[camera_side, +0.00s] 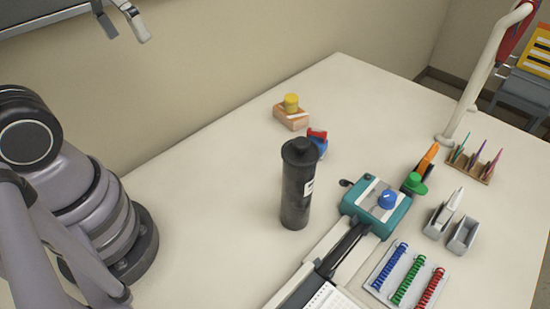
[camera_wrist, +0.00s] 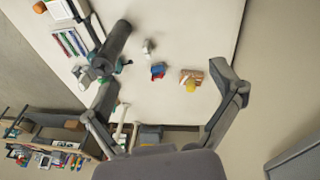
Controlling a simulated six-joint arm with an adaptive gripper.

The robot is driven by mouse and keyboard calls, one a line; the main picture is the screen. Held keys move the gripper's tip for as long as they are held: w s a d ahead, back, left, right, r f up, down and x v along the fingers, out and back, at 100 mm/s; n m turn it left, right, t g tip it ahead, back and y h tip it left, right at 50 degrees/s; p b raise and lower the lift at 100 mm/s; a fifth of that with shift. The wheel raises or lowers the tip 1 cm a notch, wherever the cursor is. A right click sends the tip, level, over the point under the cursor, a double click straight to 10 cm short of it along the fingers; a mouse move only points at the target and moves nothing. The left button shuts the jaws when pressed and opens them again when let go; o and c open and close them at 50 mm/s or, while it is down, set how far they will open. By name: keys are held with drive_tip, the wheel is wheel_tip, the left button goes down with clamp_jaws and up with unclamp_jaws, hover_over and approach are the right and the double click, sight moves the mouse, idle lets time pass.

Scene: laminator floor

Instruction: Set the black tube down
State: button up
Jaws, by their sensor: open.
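The black tube (camera_side: 296,195) stands upright on the pale table, with a dark cap on top and a small white label on its side. It also shows in the wrist view (camera_wrist: 116,42), near the upper left, close to the left finger in the picture. My gripper (camera_side: 124,22) is high at the upper left of the side view, well apart from the tube. In the wrist view my gripper (camera_wrist: 166,88) has its fingers spread wide with nothing held between them.
A teal device (camera_side: 374,207) with a blue knob stands right of the tube. Behind the tube are a red-and-blue item (camera_side: 318,142) and a wooden block with a yellow knob (camera_side: 291,113). Coloured coils (camera_side: 408,277) lie at the front right. The table left of the tube is clear.

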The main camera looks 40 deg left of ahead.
drive_tip(key=s+a+r+t, duration=0.1)
drive_tip(key=s+a+r+m+t+y, duration=0.1)
drive_tip(key=s+t, duration=0.1)
drive_tip(key=shift+a+y, duration=0.15)
drive_tip(key=shift+y, duration=0.15)
